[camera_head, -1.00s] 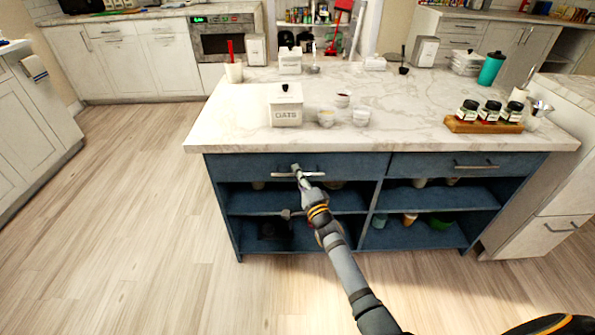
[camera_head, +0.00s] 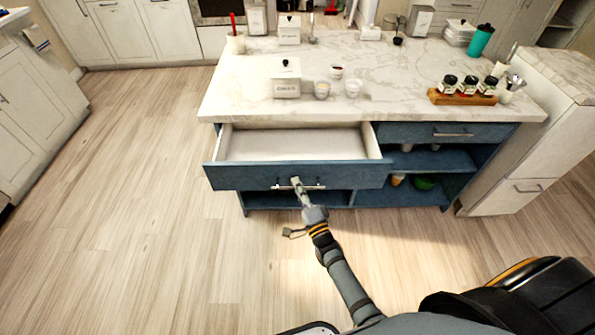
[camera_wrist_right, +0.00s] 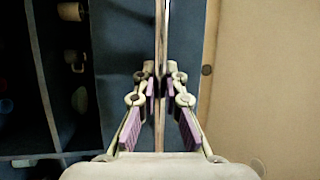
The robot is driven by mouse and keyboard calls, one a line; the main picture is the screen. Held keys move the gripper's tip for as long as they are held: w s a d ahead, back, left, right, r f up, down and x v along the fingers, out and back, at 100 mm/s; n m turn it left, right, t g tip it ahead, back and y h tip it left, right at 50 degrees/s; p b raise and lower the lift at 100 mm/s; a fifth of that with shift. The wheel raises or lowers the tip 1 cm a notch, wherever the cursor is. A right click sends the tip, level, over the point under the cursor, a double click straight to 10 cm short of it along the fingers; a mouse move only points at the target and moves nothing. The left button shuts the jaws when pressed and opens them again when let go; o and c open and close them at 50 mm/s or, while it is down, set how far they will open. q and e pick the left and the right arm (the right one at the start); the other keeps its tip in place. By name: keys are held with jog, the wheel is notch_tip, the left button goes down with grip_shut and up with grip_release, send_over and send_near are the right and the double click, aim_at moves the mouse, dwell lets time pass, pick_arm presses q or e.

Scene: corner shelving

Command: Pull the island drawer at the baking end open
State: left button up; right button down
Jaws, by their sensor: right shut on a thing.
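The island's left drawer (camera_head: 240,178) stands well open, with a blue front and a pale, empty-looking interior. Its metal bar handle (camera_head: 312,186) is on the front face. My right gripper (camera_head: 297,187) is shut on this handle. In the right wrist view the gripper's purple-padded fingers (camera_wrist_right: 160,88) lie on either side of the thin handle bar (camera_wrist_right: 160,40). The island's right drawer (camera_head: 450,132) is shut, with its own bar handle. My left gripper is not in view.
On the marble top (camera_head: 400,75) stand an oats canister (camera_head: 286,85), small bowls (camera_head: 353,88) and a wooden tray of jars (camera_head: 440,97). Open shelves (camera_head: 430,160) lie below the right drawer. The wooden floor (camera_head: 130,200) left of the island is clear.

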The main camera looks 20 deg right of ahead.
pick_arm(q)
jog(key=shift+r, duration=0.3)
pick_arm(e)
jog(key=shift+s+a, duration=0.2)
jog(key=shift+s, duration=0.35)
jog(key=c, duration=1.7)
grip_release()
jog(key=v, duration=1.2)
jog(key=shift+f, duration=0.1)
